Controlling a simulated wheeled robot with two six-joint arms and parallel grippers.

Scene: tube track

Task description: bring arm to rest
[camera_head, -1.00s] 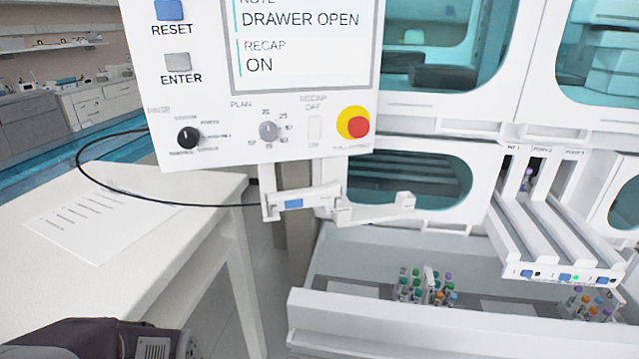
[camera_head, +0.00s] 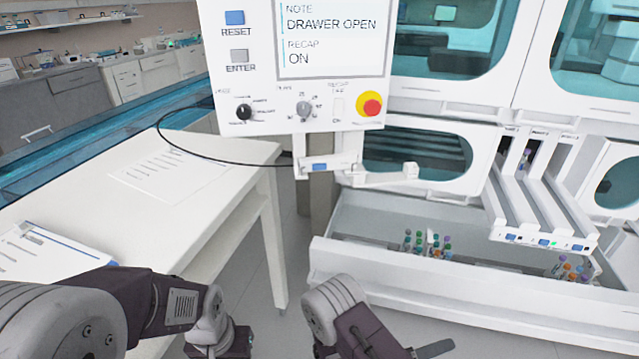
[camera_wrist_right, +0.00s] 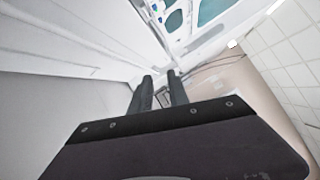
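My right gripper (camera_head: 432,349) is at the bottom edge of the head view, in front of the open drawer, and only partly in frame. In the right wrist view its two dark fingers (camera_wrist_right: 158,76) are apart with a gap between them and nothing held. My left arm (camera_head: 150,305) comes in from the lower left and bends down in front of the white table. Its gripper is not visible.
A white drawer (camera_head: 440,300) stands open with several capped tubes (camera_head: 428,243) inside. A control panel (camera_head: 290,95) reads "DRAWER OPEN". A slotted tube track (camera_head: 545,205) juts out at right. A white table (camera_head: 215,215) with papers is at left.

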